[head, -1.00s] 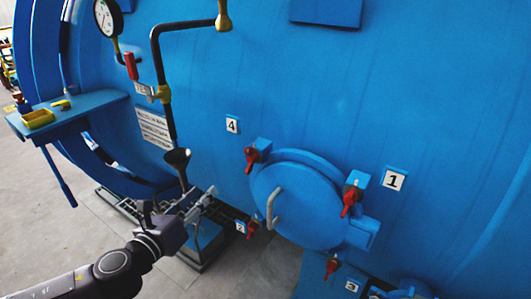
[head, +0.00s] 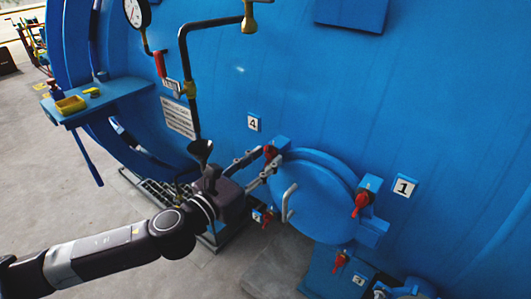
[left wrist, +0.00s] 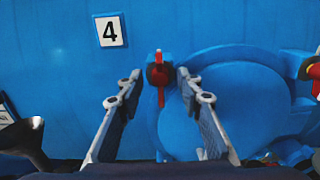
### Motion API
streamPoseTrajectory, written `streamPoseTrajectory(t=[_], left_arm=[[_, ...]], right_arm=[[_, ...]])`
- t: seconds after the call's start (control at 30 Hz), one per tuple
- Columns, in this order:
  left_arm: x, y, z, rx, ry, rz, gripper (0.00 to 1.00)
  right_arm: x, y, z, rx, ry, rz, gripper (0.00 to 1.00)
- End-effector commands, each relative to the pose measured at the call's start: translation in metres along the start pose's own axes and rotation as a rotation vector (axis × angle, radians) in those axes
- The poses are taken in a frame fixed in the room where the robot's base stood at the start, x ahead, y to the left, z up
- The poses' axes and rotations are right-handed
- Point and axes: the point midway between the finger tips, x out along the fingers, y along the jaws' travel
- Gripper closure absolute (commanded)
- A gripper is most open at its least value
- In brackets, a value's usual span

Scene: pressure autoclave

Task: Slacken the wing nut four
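The red wing nut four (head: 270,153) sits on a blue lug at the upper left of the round blue hatch (head: 318,200), below the label 4 (head: 254,123). In the left wrist view the wing nut (left wrist: 160,78) stands upright between the finger tips, under the label 4 (left wrist: 110,31). My left gripper (head: 264,163) is open, with one finger on each side of the wing nut. In the left wrist view its spread fingers (left wrist: 159,84) show gaps to the nut on both sides. My right gripper is not in view.
Other red wing nuts sit around the hatch, by label 1 (head: 405,187) and label 3 (head: 359,280). A curved handle (head: 287,203) sticks out from the hatch. A black funnel (head: 200,148) on a pipe stands left of my gripper. A blue shelf (head: 125,90) juts out at left.

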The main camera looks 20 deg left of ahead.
Motion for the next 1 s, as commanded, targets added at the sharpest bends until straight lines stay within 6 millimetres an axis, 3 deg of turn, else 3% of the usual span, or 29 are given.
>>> streamPoseTrajectory(t=[0.4,0.7,1.0], left_arm=[[0.0081,-0.0005,-0.0003,0.001,0.0,-0.001,0.68],[0.0079,-0.0003,-0.0003,0.0,0.0,-0.001,1.0],[0.0079,-0.0001,-0.0003,-0.02,0.0,0.0,1.0]], right_arm=[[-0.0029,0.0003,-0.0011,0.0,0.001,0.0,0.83],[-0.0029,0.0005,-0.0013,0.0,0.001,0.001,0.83],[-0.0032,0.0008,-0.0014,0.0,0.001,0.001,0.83]])
